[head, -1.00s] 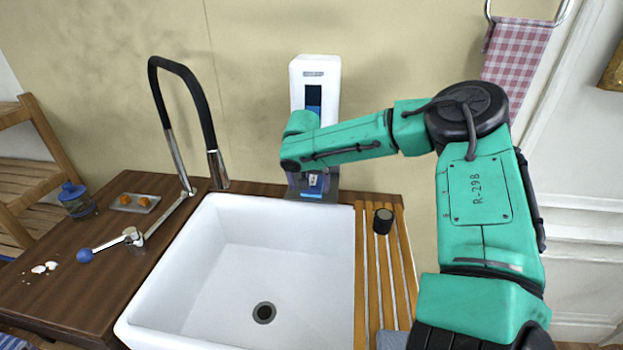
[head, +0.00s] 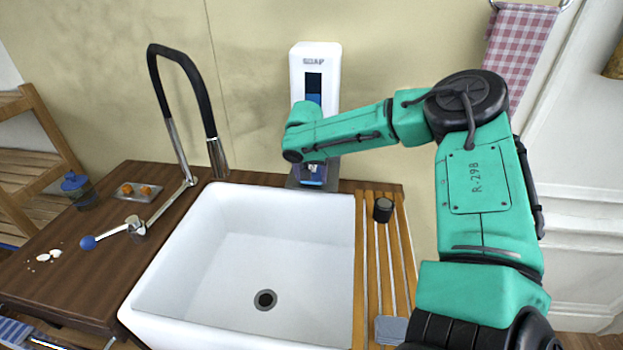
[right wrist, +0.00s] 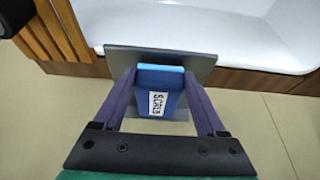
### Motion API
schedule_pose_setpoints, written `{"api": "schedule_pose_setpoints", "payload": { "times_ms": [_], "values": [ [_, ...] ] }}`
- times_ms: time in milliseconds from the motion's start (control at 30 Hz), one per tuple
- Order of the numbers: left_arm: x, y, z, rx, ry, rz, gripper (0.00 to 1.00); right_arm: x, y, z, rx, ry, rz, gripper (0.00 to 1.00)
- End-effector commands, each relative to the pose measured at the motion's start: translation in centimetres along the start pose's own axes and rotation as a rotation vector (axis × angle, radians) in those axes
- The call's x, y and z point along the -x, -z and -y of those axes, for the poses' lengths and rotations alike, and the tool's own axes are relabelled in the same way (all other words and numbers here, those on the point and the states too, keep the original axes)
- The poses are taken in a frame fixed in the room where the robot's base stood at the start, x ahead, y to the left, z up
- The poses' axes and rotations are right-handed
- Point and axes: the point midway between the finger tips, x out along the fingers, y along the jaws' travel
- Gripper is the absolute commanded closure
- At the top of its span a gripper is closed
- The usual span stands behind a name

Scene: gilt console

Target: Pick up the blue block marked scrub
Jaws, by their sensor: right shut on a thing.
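The blue block (right wrist: 160,76) carries a white label reading SCRUB and sits between the two purple fingers of my right gripper (right wrist: 161,70) in the right wrist view. The fingertips press its far end from both sides. A grey plate (right wrist: 205,62) shows directly behind the block; I cannot tell if they touch. In the head view my right gripper (head: 312,171) is small and partly hidden under my green arm, at the foot of the white soap dispenser (head: 315,53). My left gripper does not show.
The white sink (head: 235,250) lies in front, with a black tap (head: 200,100) at its left. A slatted wooden rack (head: 366,260) on the right holds a dark cup (head: 382,210). A blue-lidded jar (head: 78,190) and a small tray (head: 136,192) stand on the left counter.

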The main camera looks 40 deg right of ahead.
Motion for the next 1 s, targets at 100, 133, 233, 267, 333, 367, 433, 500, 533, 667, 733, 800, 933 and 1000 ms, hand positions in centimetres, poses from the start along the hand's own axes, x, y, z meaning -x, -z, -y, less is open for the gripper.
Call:
{"api": "schedule_pose_setpoints", "payload": {
  "times_ms": [100,133,233,267,333,367,433,500,533,667,733,800,933,1000],
  "values": [
    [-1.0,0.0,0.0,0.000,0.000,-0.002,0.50,1.7,0.8,0.1,-0.003,0.006,-0.004,0.81],
    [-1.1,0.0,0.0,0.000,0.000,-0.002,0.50,2.3,1.1,0.1,-0.004,0.006,-0.005,0.81],
    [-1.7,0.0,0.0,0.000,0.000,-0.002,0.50,4.2,1.9,0.1,-0.003,0.005,-0.005,0.81],
    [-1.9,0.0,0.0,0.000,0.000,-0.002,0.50,4.7,2.1,0.1,-0.004,0.004,-0.005,0.81],
    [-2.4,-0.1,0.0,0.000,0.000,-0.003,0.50,5.6,1.9,0.1,0.000,0.004,-0.001,0.81],
    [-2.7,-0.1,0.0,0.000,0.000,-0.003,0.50,5.7,1.1,0.1,0.001,0.005,0.000,0.81],
    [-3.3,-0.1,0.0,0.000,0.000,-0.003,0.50,6.3,-0.2,0.1,0.002,0.006,0.000,0.81],
    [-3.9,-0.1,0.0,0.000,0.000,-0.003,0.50,6.9,-1.7,0.1,0.002,0.006,-0.001,0.81],
    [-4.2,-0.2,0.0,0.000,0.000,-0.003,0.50,7.1,-2.4,0.1,0.003,0.006,-0.001,0.81],
    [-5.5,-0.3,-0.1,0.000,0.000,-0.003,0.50,8.4,-5.9,0.1,0.003,0.006,-0.004,0.81],
    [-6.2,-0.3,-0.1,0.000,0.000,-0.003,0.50,9.3,-8.0,0.1,0.004,0.005,-0.005,0.81],
    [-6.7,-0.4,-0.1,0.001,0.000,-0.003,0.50,10.3,-10.0,0.1,0.004,0.005,-0.006,0.81],
    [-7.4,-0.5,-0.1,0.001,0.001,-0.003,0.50,11.7,-13.1,0.0,0.003,0.003,-0.006,0.81],
    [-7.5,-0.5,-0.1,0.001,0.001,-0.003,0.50,12.3,-14.3,0.0,0.002,0.002,-0.005,0.81]
  ]
}}
